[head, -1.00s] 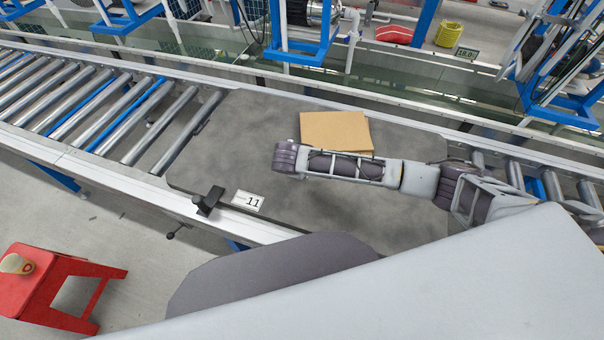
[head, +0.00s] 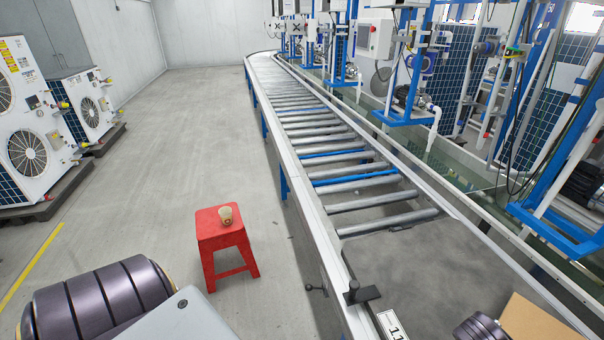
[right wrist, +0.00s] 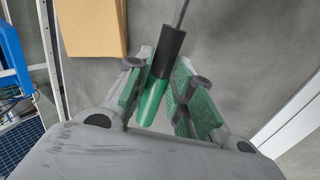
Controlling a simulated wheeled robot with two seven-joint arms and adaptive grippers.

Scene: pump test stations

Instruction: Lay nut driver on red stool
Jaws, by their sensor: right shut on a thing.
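The nut driver (right wrist: 155,95) has a green handle, a black collar and a thin metal shaft that runs off the top of the right wrist view. My right gripper (right wrist: 166,74) is shut on its handle, above the grey work surface. The red stool (head: 219,238) stands on the floor left of the conveyor in the head view. My left gripper is out of view.
A cardboard box (head: 535,320) lies on the grey plate (head: 420,265); it also shows in the right wrist view (right wrist: 92,28). The roller conveyor's rail (head: 310,205) runs beside the stool. White fan units (head: 25,130) stand at far left. The floor around the stool is clear.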

